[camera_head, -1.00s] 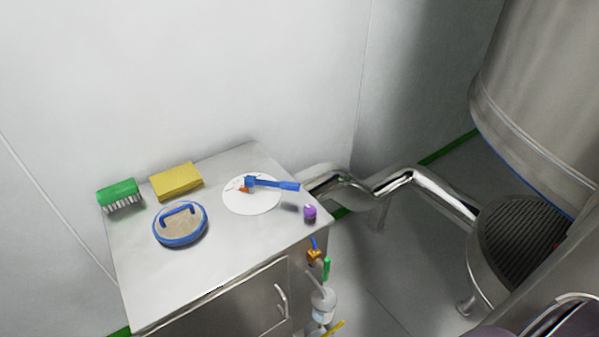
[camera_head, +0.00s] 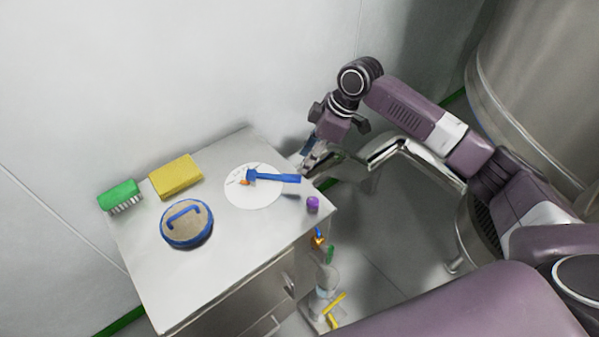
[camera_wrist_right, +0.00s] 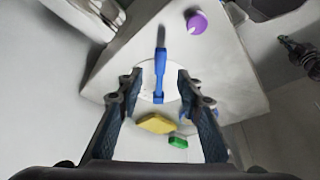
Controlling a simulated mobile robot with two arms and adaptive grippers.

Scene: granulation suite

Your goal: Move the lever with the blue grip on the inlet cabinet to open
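The lever with the blue grip (camera_head: 275,177) sits on a round white dial plate (camera_head: 247,201) on top of the steel inlet cabinet (camera_head: 235,245). Its grip points right in the head view, and a small orange mark shows beside its pivot. In the right wrist view the blue grip (camera_wrist_right: 160,68) lies between the fingers, further off. My right gripper (camera_head: 308,158) is above the cabinet's back right edge, beyond the grip's end. It is open and empty, with both fingers (camera_wrist_right: 155,92) wide apart in the wrist view. My left gripper is not in view.
A purple knob (camera_head: 312,204) stands near the lever's end. A yellow sponge (camera_head: 176,177), a green brush (camera_head: 120,195) and a blue-rimmed round lid (camera_head: 187,225) occupy the cabinet's left side. A steel pipe (camera_head: 405,155) runs behind on the right. Small valves (camera_head: 319,238) hang at the cabinet's right side.

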